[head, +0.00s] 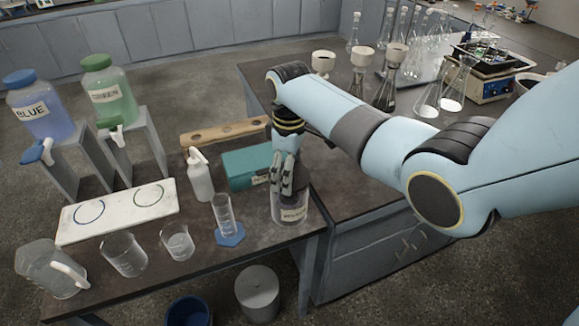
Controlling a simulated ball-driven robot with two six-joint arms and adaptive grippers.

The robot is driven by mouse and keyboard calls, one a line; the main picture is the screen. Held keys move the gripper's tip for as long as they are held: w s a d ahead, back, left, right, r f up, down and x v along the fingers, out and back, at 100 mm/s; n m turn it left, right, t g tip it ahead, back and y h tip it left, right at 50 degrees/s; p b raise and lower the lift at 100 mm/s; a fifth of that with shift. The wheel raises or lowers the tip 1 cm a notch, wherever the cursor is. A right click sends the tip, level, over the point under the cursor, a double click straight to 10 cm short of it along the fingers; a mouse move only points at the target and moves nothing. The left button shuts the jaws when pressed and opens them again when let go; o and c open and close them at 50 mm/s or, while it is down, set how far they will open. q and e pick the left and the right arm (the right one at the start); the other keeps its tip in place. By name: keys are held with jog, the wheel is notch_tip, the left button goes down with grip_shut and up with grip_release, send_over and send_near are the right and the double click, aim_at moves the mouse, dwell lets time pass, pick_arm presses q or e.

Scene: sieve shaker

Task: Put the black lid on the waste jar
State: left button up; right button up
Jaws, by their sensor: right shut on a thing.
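The waste jar (291,213) is a clear jar with a pale label, standing upright near the right front corner of the left table. My right gripper (283,190) points down at the jar's mouth and is shut on the black lid, which the dark fingers largely hide. The fingers overlap the top of the jar in the head view. I cannot tell whether the lid touches the rim or is held just above it. My left gripper is not in view.
Close to the jar are a teal box (246,167), a white wash bottle (200,176) and a graduated cylinder (224,214). Beakers (123,255) stand along the front edge. Flasks (386,92) stand on the right bench. A grey bin (258,293) stands below.

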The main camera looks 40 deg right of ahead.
jog(key=shift+f+b, duration=0.3)
jog(key=shift+f, duration=0.35)
dwell(0.8)
dwell(0.5)
jog(key=shift+r+p, duration=0.1)
jog(key=shift+p, duration=0.3)
jog(key=shift+f, duration=0.25)
dwell(0.6)
jog(key=shift+p, duration=0.45)
dwell(1.2)
jog(key=o, duration=0.8)
